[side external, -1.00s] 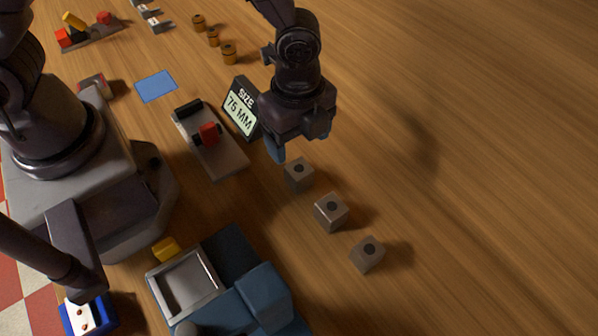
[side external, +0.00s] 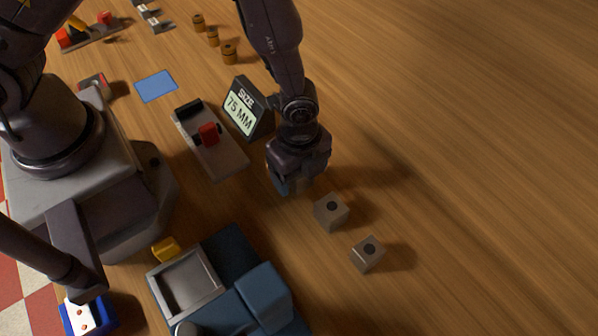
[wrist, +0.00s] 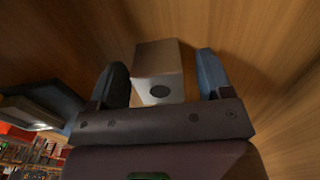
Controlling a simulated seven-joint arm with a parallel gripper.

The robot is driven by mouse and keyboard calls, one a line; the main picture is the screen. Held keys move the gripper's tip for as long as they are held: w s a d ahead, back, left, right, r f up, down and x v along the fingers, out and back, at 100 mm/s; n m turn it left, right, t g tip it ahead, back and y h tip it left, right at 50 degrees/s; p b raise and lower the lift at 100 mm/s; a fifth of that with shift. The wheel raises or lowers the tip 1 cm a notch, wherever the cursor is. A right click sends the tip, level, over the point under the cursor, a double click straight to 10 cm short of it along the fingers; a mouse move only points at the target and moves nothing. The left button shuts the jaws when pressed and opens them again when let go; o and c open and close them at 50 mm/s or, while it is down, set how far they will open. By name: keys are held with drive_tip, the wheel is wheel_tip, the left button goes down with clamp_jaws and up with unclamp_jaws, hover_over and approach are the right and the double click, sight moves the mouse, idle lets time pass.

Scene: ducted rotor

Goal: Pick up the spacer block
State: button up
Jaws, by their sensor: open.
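Two grey spacer blocks with dark round holes in their tops stand in the side view, a nearer one (side external: 368,254) and a middle one (side external: 331,212). A further spacer block is hidden there behind my gripper (side external: 290,187). In the wrist view this block (wrist: 158,72) lies between the two fingers of my gripper (wrist: 168,85). The fingers are open, one on each side of the block. A gap shows on the right and a narrower one, or none, on the left; contact there I cannot tell.
A size display (side external: 243,112) reading 75 MM stands just behind my gripper. A grey fixture with a red piece (side external: 212,145) is to its left. A blue machine with a grey tray (side external: 187,284) is at the front. The table to the right is clear.

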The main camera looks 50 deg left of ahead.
drive_tip(key=c, duration=1)
drive_tip(key=shift+c, duration=0.2)
drive_tip(key=shift+r, duration=0.1)
